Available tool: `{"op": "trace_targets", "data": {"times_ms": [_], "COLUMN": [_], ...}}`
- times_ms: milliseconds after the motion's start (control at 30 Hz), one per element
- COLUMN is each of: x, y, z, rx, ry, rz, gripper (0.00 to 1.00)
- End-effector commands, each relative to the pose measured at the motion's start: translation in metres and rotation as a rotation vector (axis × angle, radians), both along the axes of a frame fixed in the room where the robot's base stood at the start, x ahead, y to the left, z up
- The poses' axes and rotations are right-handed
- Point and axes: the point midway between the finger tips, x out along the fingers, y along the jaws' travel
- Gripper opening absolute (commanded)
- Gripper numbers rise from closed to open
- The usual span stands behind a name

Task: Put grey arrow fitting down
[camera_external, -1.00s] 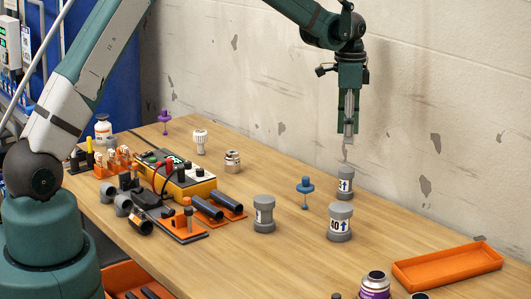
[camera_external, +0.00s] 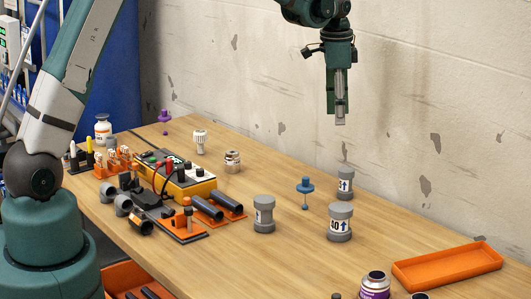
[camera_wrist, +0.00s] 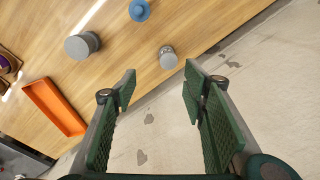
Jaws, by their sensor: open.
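Several grey fittings with white arrow labels stand upright on the wooden table. One grey arrow fitting (camera_external: 345,184) stands at the back right near the wall; it also shows in the wrist view (camera_wrist: 168,57). A larger one (camera_external: 340,222) stands in front of it, seen from above in the wrist view (camera_wrist: 82,45). A third grey fitting (camera_external: 264,214) stands further left. My gripper (camera_external: 340,118) hangs well above the table near the wall, apart from all the fittings. In the wrist view my gripper (camera_wrist: 160,72) has its fingers wide apart with nothing between them.
A blue valve-like part (camera_external: 305,190) stands between the fittings. An orange tray (camera_external: 447,266) lies at the right. A yellow meter (camera_external: 187,183) and black pipes crowd the left. The wall (camera_external: 440,110) is close behind my gripper.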

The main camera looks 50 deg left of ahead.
Motion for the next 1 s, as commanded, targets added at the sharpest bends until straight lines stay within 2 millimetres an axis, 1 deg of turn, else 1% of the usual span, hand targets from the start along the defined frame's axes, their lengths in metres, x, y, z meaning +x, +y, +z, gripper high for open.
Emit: {"op": "trace_targets", "data": {"times_ms": [33,100,400,700,1000], "x": [-0.009,-0.019,-0.066,-0.116,-0.170], "y": [-0.001,-0.002,-0.006,-0.009,-0.012], "z": [0.010,0.022,0.067,0.104,0.132], "rx": [-0.001,-0.001,-0.009,-0.022,-0.038], "ry": [-0.009,-0.023,-0.081,-0.138,-0.197], "rz": [0.012,0.028,0.101,0.175,0.246], "gripper": [0.43,0.43,0.43,0.43,0.43]}}
